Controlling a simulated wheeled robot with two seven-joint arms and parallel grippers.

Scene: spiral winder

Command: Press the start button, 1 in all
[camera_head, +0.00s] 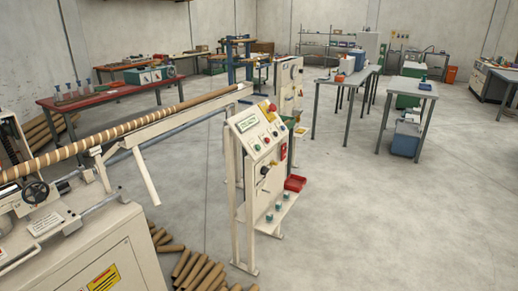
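A cream control panel (261,150) stands upright on legs near the middle of the view. It carries a small green display (247,124), a red mushroom-shaped knob (272,108) at its top right and several small buttons on its sloped face. The buttons are too small to read, so I cannot tell which is the start button. Several teal knobs (278,206) sit on the lower shelf of the stand. Neither of my grippers shows in this view.
A cream winding machine (100,245) fills the lower left, with a long striped tube (130,126) running to the upper right. Cardboard tubes (200,275) lie on the floor left of the panel. Tables stand behind.

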